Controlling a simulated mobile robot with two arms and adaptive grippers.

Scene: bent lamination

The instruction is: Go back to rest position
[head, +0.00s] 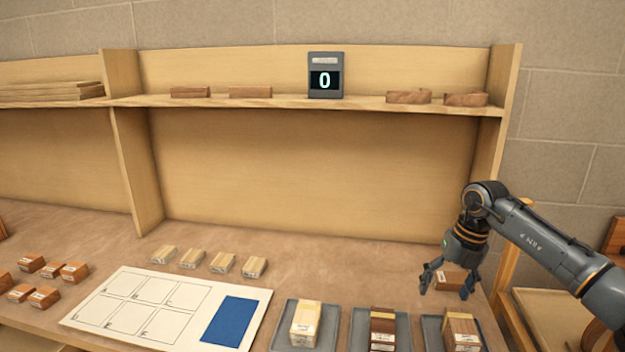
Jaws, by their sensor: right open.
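My right gripper (449,287) hangs at the right end of the wooden bench, fingers pointing down and spread. A brown wooden block (450,280) shows between and behind its fingers; I cannot tell whether they touch it. My right arm reaches in from the right edge. My left gripper is not in view.
A white board (255,300) with outlined cells and a blue patch (229,321) lies on the bench. Several pale blocks (223,263) stand behind it, brown blocks (74,271) at left. Three grey trays (282,338) hold blocks at front. A shelf (360,104) carries a counter (325,77) reading 0.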

